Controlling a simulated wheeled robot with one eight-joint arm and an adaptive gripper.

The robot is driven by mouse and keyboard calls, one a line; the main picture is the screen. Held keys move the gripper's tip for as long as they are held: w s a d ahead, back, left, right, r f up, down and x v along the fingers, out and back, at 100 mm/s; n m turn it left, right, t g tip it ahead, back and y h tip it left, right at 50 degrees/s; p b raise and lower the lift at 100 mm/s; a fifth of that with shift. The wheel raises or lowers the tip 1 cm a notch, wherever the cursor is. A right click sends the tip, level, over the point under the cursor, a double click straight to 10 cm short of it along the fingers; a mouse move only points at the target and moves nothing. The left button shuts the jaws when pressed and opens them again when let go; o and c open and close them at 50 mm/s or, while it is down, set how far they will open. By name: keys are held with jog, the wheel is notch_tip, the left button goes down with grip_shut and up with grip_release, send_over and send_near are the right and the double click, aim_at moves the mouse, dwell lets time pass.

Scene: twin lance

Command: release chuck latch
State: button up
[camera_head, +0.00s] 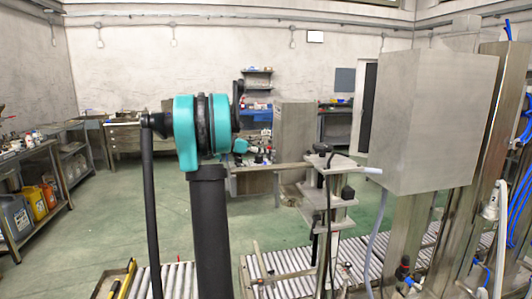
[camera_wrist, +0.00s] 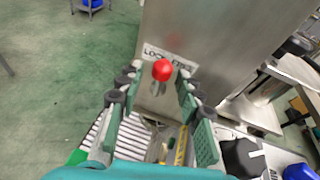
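A red ball knob (camera_wrist: 162,70) shows in the wrist view, in front of a grey metal face with a label (camera_wrist: 150,52). The label seems to begin "LOC"; the ball covers part of it. A pale lever or bracket (camera_wrist: 158,88) shows just below the ball. My gripper (camera_wrist: 158,80) is open, with one green-padded finger left of the knob and one right of it. The knob appears between the fingertips, with a gap on both sides; I cannot tell its exact depth. The knob is not distinguishable in the head view, and I cannot identify the chuck.
A large grey metal cabinet (camera_wrist: 215,45) stands close behind the knob. A roller conveyor (camera_head: 285,265) runs low in front of me. A grey box on posts (camera_head: 430,120) stands at the right. Shelves with containers (camera_head: 40,205) line the left. Green floor (camera_head: 110,225) is open there.

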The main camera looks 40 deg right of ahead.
jog(key=v, duration=1.2)
dwell(0.3)
